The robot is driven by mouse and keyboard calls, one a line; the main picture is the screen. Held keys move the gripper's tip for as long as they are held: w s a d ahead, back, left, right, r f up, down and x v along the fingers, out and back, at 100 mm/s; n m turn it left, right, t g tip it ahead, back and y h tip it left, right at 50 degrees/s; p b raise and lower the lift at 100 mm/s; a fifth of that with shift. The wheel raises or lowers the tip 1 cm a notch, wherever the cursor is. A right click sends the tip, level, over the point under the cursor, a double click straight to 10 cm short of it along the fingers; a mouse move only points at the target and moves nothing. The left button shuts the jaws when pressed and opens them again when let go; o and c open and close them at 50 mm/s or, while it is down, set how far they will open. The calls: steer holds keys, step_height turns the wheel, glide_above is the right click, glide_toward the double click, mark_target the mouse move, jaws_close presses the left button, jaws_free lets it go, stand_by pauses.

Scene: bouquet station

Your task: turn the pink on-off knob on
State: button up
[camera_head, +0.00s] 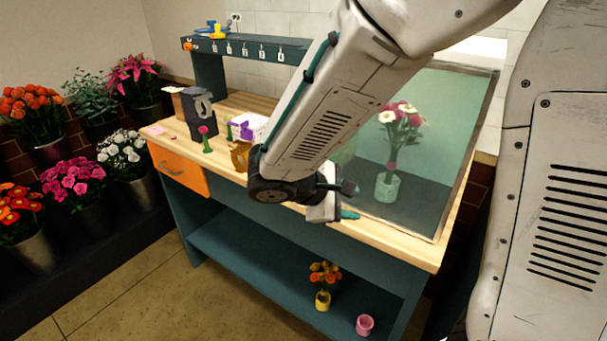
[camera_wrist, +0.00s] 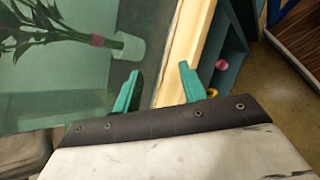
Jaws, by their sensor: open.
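I cannot make out a pink on-off knob for certain in either view. A small pink round thing on a green stem (camera_head: 203,130) stands on the workbench's left half in the head view and looks more like a flower than a knob. Tiny flat pink pieces (camera_head: 157,130) lie near the bench's left edge. My gripper (camera_head: 350,202) is over the bench's front edge, to the right of these and apart from them. Its two teal fingers are spread and empty in the wrist view (camera_wrist: 160,68). My arm hides the middle of the bench.
A wood-framed green panel (camera_head: 434,150) with a bouquet in a pale vase (camera_head: 387,186) fills the right side. A dark box (camera_head: 198,112) and a white-purple box (camera_head: 248,127) stand left. A pink pot (camera_head: 365,324) is on the lower shelf. Flower buckets line the left.

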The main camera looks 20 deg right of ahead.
steer(key=w+a+f+n+t, duration=0.1)
steer(key=w+a+n+t, duration=0.35)
steer(key=w, duration=0.25)
steer(key=w+a+f+n+t, duration=0.25)
steer(key=w+a+t, duration=0.2)
steer(key=w, duration=0.25)
steer(key=shift+n, duration=0.3)
steer(key=x, duration=0.8)
steer(key=shift+s+d+r, duration=0.1)
steer(key=shift+d+r, duration=0.1)
steer(key=shift+r, duration=0.25)
